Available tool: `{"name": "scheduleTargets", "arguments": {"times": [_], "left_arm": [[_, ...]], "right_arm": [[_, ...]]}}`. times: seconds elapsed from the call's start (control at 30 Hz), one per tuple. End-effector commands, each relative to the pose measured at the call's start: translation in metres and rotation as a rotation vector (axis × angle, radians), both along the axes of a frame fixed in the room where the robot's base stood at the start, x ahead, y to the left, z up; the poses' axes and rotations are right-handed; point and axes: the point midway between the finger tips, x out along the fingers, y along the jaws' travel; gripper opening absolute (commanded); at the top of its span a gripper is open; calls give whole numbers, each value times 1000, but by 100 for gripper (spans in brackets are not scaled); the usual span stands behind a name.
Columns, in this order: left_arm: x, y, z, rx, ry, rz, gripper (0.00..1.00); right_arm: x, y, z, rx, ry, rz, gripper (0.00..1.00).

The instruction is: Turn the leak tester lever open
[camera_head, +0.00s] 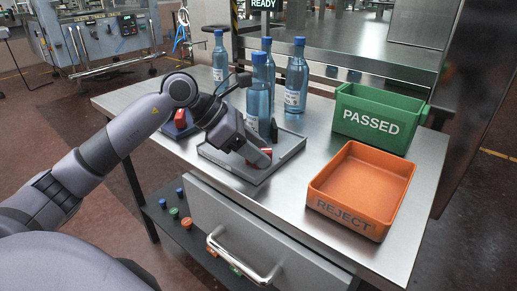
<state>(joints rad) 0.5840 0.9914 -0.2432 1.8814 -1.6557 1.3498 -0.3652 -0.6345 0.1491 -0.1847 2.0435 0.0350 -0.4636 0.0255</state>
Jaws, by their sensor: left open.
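The leak tester (218,160) is a low grey tray-like base on the steel table. A blue bottle (258,98) stands upright at it, its lower part partly hidden by my gripper. A red part (265,152), which looks like the lever, shows at my fingertips. My left gripper (258,155) is over the tester's front part, pointing down and to the right, open around or beside the red part; I cannot tell if it touches. Most of the lever is hidden by the gripper. My right gripper is not in view.
Several more blue bottles (296,78) stand behind the tester. A green PASSED crate (345,118) and an empty orange REJECT crate (345,218) stand at right. A blue block with a red top (180,122) is at left. A drawer handle (240,262) juts out in front.

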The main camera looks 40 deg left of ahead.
Motion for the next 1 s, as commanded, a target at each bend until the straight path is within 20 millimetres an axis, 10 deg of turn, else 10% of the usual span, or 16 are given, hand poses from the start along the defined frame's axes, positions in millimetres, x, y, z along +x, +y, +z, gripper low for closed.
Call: {"name": "scheduleTargets", "arguments": {"times": [0.37, 0.5, 1.0], "left_arm": [[3, -3, -4, 0, -1, 1, 46], [3, -3, -4, 0, -1, 1, 0], [2, -3, -5, 3, -2, 100, 0]], "right_arm": [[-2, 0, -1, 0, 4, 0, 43], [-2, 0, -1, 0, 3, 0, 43], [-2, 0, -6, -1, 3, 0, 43]]}}
